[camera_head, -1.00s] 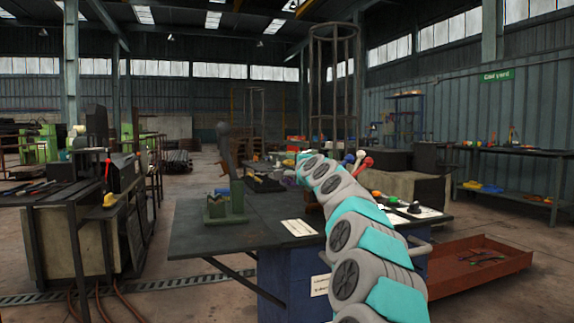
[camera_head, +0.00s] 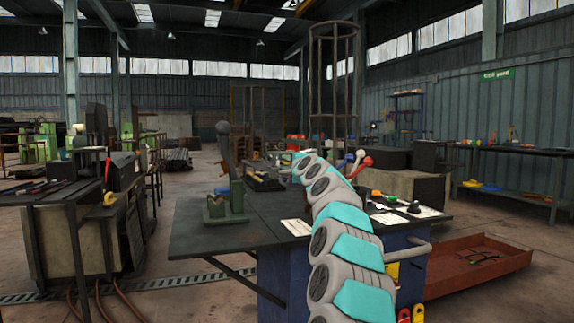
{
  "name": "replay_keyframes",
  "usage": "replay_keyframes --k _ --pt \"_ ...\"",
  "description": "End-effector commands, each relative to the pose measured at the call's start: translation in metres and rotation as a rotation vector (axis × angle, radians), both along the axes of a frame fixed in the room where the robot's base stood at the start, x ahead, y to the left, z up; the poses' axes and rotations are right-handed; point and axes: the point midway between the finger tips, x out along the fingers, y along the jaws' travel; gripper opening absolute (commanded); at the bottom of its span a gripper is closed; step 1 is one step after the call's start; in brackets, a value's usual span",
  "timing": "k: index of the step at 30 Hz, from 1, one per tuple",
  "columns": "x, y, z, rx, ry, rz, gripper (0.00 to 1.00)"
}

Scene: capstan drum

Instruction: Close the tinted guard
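My arm reaches away from me over the dark bench (camera_head: 200,232). My gripper is hidden beyond the arm's far end, so its fingers do not show. A brownish see-through panel (camera_head: 257,108) stands upright behind the far side of the bench, left of the arm's end. It may be the tinted guard, but I cannot tell for sure. Whether my gripper touches it is hidden.
Red and blue ball knobs (camera_head: 362,160) stand right of my arm. A tall round cage (camera_head: 334,85) rises behind. A red tray (camera_head: 475,265) lies on the floor at right.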

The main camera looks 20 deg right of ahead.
Motion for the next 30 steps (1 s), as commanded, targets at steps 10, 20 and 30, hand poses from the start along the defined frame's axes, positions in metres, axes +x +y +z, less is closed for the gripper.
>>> replay_keyframes --k 10,20,30 --pt "0.0002 -0.0002 -0.0008 0.000 0.001 0.000 0.00" --pt "0.0005 -0.0003 -0.0019 0.000 0.003 0.000 0.00" --pt "0.0007 -0.0003 -0.0029 0.001 0.004 0.000 0.00"
